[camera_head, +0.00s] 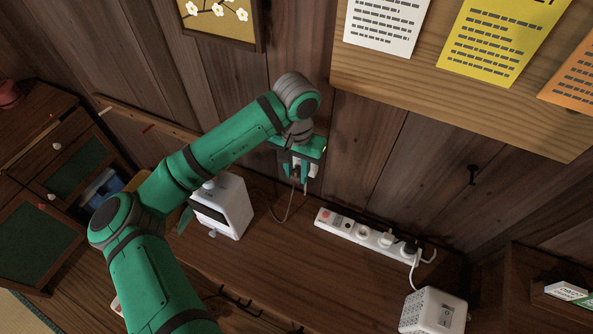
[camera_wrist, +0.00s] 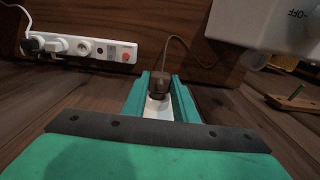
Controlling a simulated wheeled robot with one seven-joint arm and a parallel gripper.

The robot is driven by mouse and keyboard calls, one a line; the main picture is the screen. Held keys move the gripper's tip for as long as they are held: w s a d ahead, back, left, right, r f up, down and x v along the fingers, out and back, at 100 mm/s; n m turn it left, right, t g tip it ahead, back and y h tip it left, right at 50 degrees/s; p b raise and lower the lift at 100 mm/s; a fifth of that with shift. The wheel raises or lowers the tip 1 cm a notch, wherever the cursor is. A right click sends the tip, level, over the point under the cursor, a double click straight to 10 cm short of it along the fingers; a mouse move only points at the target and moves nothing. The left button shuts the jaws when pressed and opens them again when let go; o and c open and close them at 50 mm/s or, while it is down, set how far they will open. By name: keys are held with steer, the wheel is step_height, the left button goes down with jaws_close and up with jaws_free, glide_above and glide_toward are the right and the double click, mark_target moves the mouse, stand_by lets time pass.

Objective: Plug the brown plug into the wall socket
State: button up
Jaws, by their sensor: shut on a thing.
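My gripper (camera_head: 297,172) is near the wall above the desk. In the wrist view its two green fingers (camera_wrist: 160,92) are closed on the brown plug (camera_wrist: 158,81). The plug's cord (camera_wrist: 174,45) loops away and also shows hanging to the desk in the head view (camera_head: 288,212). The white wall socket (camera_head: 314,170) shows just beside the fingers, partly hidden by them. In the wrist view a white surface (camera_wrist: 158,108) shows between the fingers, against the plug. I cannot tell whether the prongs are in the socket.
A white appliance (camera_head: 222,207) stands left of and below my gripper. A white power strip (camera_head: 352,229) with plugs at its right end lies on the desk to the right. A white cube (camera_head: 433,312) is in front. A notice board (camera_head: 400,82) overhangs at upper right.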

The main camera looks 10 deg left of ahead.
steer(key=shift+w, duration=0.45)
steer(key=o, duration=1.1)
steer(key=shift+o, duration=0.2)
step_height(320, 180, up, 11)
steer(key=shift+f, duration=0.1)
